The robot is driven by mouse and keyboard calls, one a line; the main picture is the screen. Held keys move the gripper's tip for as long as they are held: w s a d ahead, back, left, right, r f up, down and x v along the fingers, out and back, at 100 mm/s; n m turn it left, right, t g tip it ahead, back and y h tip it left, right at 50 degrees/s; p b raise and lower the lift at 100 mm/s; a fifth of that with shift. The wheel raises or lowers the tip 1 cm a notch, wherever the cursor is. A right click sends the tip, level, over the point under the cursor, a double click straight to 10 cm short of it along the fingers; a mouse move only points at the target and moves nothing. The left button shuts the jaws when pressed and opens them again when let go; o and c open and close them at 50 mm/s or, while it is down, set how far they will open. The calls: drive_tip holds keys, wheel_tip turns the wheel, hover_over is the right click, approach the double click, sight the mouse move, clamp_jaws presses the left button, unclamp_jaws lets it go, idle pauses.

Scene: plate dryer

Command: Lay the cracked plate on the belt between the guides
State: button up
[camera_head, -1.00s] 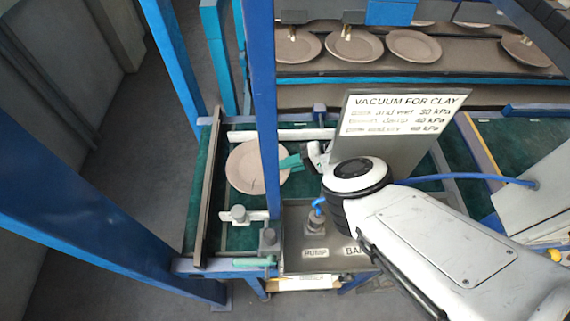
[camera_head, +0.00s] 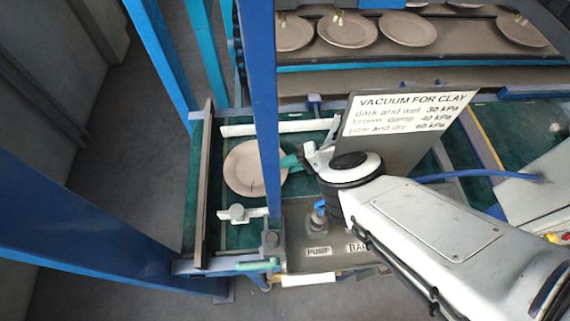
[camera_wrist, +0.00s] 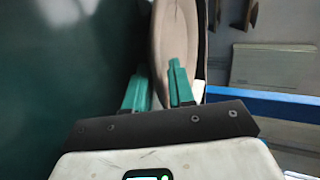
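The cracked plate (camera_head: 242,170) is a pale clay disc with a short dark crack near its lower rim. In the head view it is over the green belt (camera_head: 240,236), between the upper white guide (camera_head: 290,127) and the lower white guide (camera_head: 247,214). A blue post hides part of its right side. My gripper (camera_head: 290,161) reaches its right rim with green fingers. In the wrist view the plate (camera_wrist: 174,40) shows almost edge-on between the fingers (camera_wrist: 158,85), which appear shut on its rim. I cannot tell whether the plate touches the belt.
A sign with vacuum values (camera_head: 408,115) stands close beside my wrist. Blue posts (camera_head: 264,90) rise in front of the belt. A pump box (camera_head: 310,235) is below my gripper. Several plates (camera_head: 347,30) sit on a rack at the back.

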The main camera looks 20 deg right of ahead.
drive_tip(key=v, duration=1.1)
drive_tip(key=shift+s+d+r+b, duration=0.1)
drive_tip(key=shift+d+r+b, duration=0.15)
drive_tip(key=shift+d+b, duration=0.1)
